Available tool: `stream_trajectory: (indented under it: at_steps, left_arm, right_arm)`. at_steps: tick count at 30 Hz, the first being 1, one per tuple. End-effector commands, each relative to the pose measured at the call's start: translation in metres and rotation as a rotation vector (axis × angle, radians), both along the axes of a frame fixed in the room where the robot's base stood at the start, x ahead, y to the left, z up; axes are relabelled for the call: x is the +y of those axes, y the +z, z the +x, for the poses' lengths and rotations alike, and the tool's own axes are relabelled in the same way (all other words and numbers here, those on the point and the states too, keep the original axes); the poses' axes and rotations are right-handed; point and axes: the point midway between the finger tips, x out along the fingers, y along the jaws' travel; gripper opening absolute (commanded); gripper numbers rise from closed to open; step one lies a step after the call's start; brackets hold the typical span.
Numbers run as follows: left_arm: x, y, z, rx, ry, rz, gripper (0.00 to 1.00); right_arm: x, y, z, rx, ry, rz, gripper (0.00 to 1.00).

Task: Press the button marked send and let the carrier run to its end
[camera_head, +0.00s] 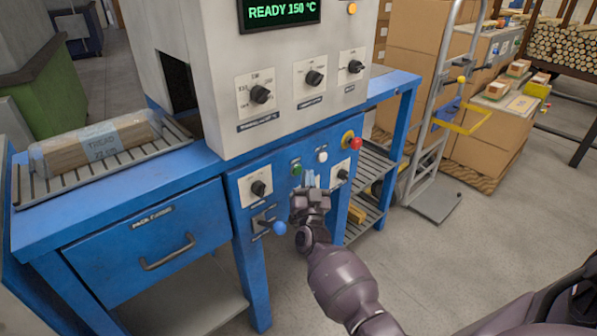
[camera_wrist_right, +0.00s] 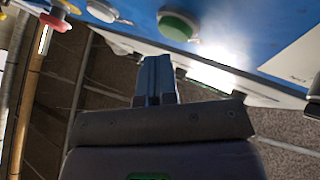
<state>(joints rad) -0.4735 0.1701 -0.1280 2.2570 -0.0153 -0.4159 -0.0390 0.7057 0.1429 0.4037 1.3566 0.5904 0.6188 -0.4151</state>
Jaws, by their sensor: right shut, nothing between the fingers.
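A green button (camera_head: 297,170) and a white button (camera_head: 322,156) sit on the blue front panel (camera_head: 262,168); their labels are too small to read, so I cannot tell which is marked send. My right gripper (camera_head: 309,181) is shut and empty, its fingertips just right of and below the green button. In the right wrist view the blue fingertips (camera_wrist_right: 157,62) lie close below the green button (camera_wrist_right: 178,25), with no contact visible. The white button (camera_wrist_right: 101,10) is farther left there. I cannot pick out the carrier. My left gripper is out of view.
The display (camera_head: 279,12) reads READY 150 °C. A wrapped package (camera_head: 95,145) lies on the left slatted tray. A hand truck (camera_head: 437,160) stands right.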

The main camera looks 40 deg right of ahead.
Motion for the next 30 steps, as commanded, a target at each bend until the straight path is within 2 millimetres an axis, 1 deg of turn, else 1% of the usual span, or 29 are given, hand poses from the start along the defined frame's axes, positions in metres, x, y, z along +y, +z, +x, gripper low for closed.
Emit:
stream_trajectory:
  at_steps: [8,22,30]
  left_arm:
    - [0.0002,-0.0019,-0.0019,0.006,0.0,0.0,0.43]
    - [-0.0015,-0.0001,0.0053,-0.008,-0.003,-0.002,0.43]
    - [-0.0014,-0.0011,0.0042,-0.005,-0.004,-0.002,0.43]
  right_arm:
    - [0.0006,0.0002,0.0078,-0.001,0.0,0.0,0.0]
    - [0.0005,0.0001,0.0087,0.0,0.0,0.0,0.0]
    - [0.0007,-0.0003,0.0111,0.0,0.0,0.0,0.0]
